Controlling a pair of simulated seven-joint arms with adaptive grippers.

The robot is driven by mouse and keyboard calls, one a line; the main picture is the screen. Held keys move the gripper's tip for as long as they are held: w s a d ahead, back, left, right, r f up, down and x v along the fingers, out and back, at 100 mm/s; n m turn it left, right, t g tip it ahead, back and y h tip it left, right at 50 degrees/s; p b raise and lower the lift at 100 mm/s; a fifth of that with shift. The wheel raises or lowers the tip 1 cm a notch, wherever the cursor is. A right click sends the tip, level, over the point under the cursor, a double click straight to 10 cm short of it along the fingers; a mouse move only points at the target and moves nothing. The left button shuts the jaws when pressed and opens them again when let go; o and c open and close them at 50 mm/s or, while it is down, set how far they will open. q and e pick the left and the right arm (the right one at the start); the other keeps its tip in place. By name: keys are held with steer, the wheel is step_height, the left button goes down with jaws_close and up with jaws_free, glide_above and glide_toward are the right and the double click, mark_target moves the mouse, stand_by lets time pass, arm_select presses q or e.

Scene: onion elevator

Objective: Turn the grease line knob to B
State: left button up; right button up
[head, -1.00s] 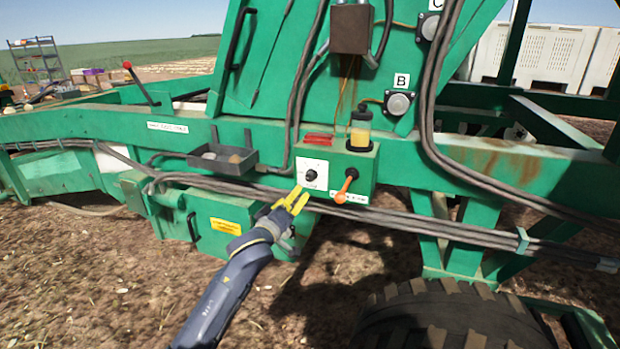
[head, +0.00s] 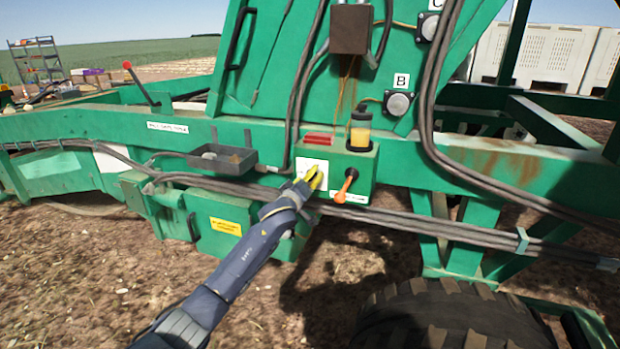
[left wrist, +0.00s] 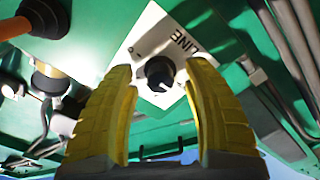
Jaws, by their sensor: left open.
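The grease line knob (left wrist: 160,72) is small and black, on a white plate (left wrist: 180,40) marked "LINE" in the left wrist view. In the head view the white plate (head: 303,167) shows on the green box, and the knob is hidden behind my fingers. My left gripper (head: 314,178) is at the plate, its yellow fingers pointing at it. In the left wrist view the open fingers (left wrist: 162,85) stand either side of the knob, with gaps; I cannot tell how deep they reach around it. The knob's pointer setting is not readable. My right gripper is not in view.
An orange-handled lever (head: 346,186) sits just right of the plate. A grease reservoir (head: 360,130) stands on the box. Cables (head: 420,217) run below. A grey tray (head: 222,158) is to the left, and a tyre (head: 450,318) below right.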

arm_select(q)
steer(key=shift+w+d, duration=0.2)
steer(key=shift+w, duration=0.35)
jaws_close()
